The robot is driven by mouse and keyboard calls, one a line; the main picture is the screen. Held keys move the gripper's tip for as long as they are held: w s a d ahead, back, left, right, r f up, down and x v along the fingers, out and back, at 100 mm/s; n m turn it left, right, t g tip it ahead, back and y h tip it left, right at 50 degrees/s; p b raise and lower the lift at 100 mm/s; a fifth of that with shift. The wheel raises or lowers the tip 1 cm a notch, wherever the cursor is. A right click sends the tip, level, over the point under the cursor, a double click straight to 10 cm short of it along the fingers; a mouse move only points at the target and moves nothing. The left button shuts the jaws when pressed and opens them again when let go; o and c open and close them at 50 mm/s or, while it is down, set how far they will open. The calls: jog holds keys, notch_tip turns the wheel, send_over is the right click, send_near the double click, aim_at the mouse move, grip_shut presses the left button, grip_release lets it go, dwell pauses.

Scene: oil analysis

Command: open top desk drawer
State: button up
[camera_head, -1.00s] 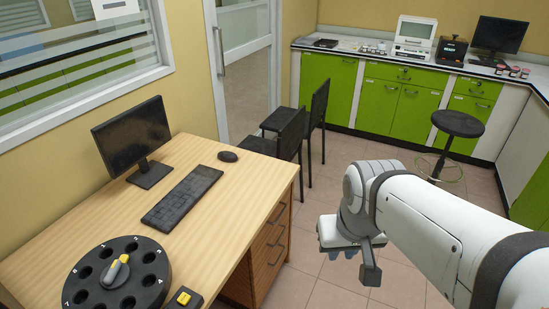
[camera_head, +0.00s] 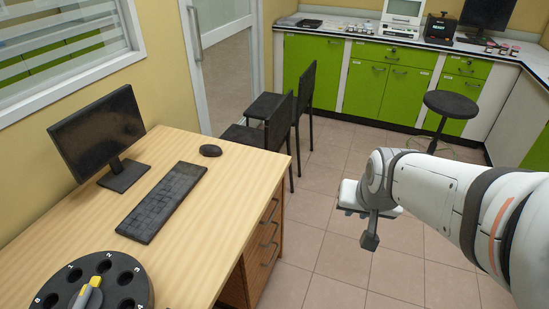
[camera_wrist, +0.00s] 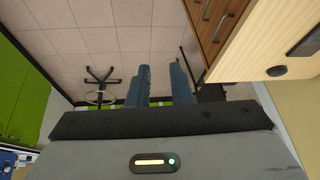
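The light wooden desk (camera_head: 200,225) has a stack of brown drawers with dark bar handles on its right side. The top drawer (camera_head: 269,213) sits just under the desktop and looks closed; it shows at a steep angle. In the wrist view the top drawer (camera_wrist: 227,38) is at the upper right, under the desktop edge. My gripper (camera_head: 370,240) is in the air to the right of the drawers, clearly apart from them. In the wrist view its two blue-grey fingers (camera_wrist: 160,85) stand apart with nothing between them.
A monitor (camera_head: 98,135), keyboard (camera_head: 162,202), mouse (camera_head: 210,150) and black round holder (camera_head: 125,290) are on the desk. Black chairs (camera_head: 277,125) stand behind it. A stool (camera_head: 450,105) is near the green cabinets (camera_head: 370,88). Tiled floor (camera_head: 330,275) between desk and arm is clear.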

jog(key=w+a+f+m+t+b, duration=0.35)
jog(key=w+f+b, duration=0.45)
jog(key=w+f, duration=0.5)
jog(key=m+t+y+b, duration=0.5)
jog(key=m+t+b, duration=0.15)
jog(key=b, duration=0.65)
send_near(273, 213)
jog(key=w+d+r, duration=0.3)
jog(key=w+d, duration=0.1)
jog(key=a+f+m+t+y+b, duration=0.3)
jog(key=a+f+b, duration=0.1)
jog(key=f+b, duration=0.25)
jog(key=shift+a+x, duration=0.15)
jog(key=shift+x, duration=1.55)
jog(key=shift+a+x, duration=0.15)
jog(key=shift+x, duration=1.5)
jog(key=shift+s, duration=0.1)
grip_shut()
